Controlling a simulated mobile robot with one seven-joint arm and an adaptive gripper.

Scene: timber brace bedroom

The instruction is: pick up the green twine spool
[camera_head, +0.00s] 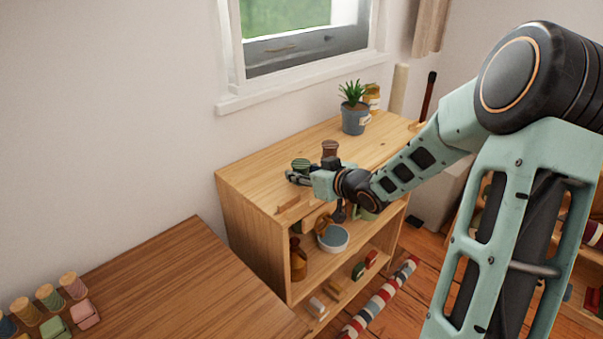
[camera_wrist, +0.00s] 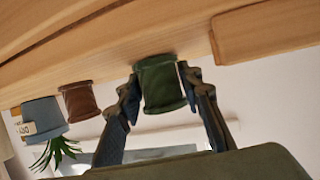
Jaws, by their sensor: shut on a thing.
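The green twine spool (camera_head: 300,164) is at the left end of the top of the light wooden shelf unit (camera_head: 240,178). My gripper (camera_head: 298,177) reaches it from the right and front. In the wrist view, the green spool (camera_wrist: 160,84) sits between the two fingers of my gripper (camera_wrist: 158,90), one finger on each side. The gripper is shut on it. The spool appears upright at the wooden surface; I cannot tell whether it is clear of it.
A brown spool (camera_head: 330,148) stands close by, with a potted plant (camera_head: 354,119) and a yellow jar (camera_head: 372,95) farther back. A wooden block (camera_head: 288,205) lies at the front edge. A brown table (camera_head: 180,285) with several spools stands at left.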

